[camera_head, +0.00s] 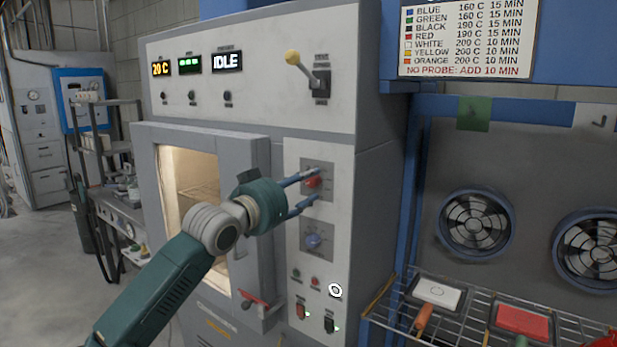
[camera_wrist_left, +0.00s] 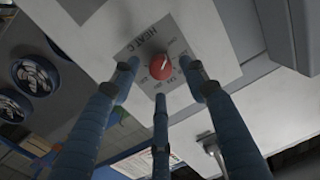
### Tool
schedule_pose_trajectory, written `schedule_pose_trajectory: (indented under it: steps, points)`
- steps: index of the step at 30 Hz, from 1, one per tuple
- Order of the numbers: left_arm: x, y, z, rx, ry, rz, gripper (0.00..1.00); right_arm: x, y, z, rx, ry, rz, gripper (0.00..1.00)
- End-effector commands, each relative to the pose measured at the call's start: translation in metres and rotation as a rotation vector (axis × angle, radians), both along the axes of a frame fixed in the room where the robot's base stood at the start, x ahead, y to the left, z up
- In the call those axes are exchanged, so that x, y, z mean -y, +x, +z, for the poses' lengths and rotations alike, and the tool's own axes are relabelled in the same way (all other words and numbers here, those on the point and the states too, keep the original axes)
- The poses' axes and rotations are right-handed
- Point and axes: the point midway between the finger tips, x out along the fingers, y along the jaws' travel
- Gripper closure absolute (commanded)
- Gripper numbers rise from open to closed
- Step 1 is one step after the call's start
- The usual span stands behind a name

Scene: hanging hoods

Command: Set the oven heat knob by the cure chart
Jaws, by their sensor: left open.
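The red heat knob (camera_head: 312,182) sits on a grey dial plate on the oven's front panel. In the left wrist view the knob (camera_wrist_left: 161,67) lies between the open fingertips, under the label HEAT C, its pointer toward the upper right of that picture. My left gripper (camera_head: 310,188) is open around the knob; I cannot tell whether its fingers touch it. My right gripper is not in view.
A blue knob (camera_head: 314,241) sits below the red one. Displays (camera_head: 190,65) show 20 C and IDLE. A yellow-tipped lever (camera_head: 293,58) is above. A wire rack (camera_head: 460,325) holds a red panel (camera_head: 522,322).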

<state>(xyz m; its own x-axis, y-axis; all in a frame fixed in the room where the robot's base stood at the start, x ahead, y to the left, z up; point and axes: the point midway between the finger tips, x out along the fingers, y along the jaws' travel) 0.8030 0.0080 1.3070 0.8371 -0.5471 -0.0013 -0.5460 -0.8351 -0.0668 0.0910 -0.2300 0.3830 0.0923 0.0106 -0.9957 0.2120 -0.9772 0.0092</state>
Motion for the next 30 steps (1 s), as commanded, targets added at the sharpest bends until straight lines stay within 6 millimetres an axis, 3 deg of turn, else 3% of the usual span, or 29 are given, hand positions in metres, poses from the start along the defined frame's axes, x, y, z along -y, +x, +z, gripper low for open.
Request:
schedule_pose_trajectory:
  steps: [6,16,23,30]
  points:
    - [0.01,0.016,0.0,-0.001,-0.001,0.0,0.56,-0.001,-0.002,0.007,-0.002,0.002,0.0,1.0]
    - [0.012,0.018,0.0,0.001,0.0,0.0,0.56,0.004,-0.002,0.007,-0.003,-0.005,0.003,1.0]
    - [0.011,0.018,0.0,0.001,-0.001,0.001,1.0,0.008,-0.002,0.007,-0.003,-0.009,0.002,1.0]
    - [0.011,0.018,0.001,0.007,0.005,0.001,1.0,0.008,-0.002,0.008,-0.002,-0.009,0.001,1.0]
